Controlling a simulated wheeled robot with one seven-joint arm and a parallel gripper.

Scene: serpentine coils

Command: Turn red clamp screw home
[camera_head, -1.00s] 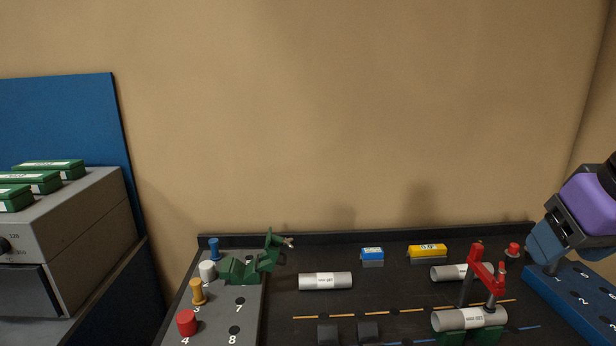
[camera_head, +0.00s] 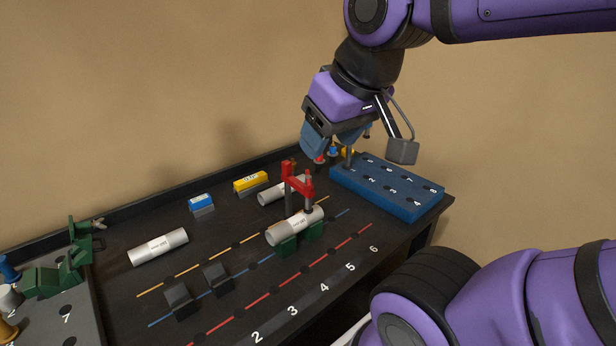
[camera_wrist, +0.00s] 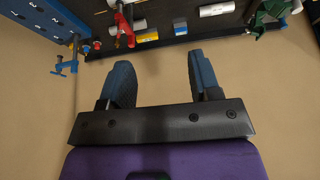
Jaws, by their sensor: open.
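The red clamp (camera_head: 300,186) stands upright over a grey labelled pipe (camera_head: 290,228) resting in green cradles (camera_head: 300,246). Its vertical screw drops at the front towards the pipe; I cannot tell whether its tip touches. The clamp also shows at the top of the wrist view (camera_wrist: 124,26). My gripper (camera_head: 331,143) is beyond and right of the clamp, above the back-left end of the blue numbered block. In the wrist view its two blue fingers (camera_wrist: 160,62) are apart with nothing between them, and they are clear of the clamp.
Another pipe (camera_head: 158,247) lies left. Blue (camera_head: 201,202) and yellow (camera_head: 250,181) boxes line the back. Black blocks (camera_head: 180,301) stand in front.

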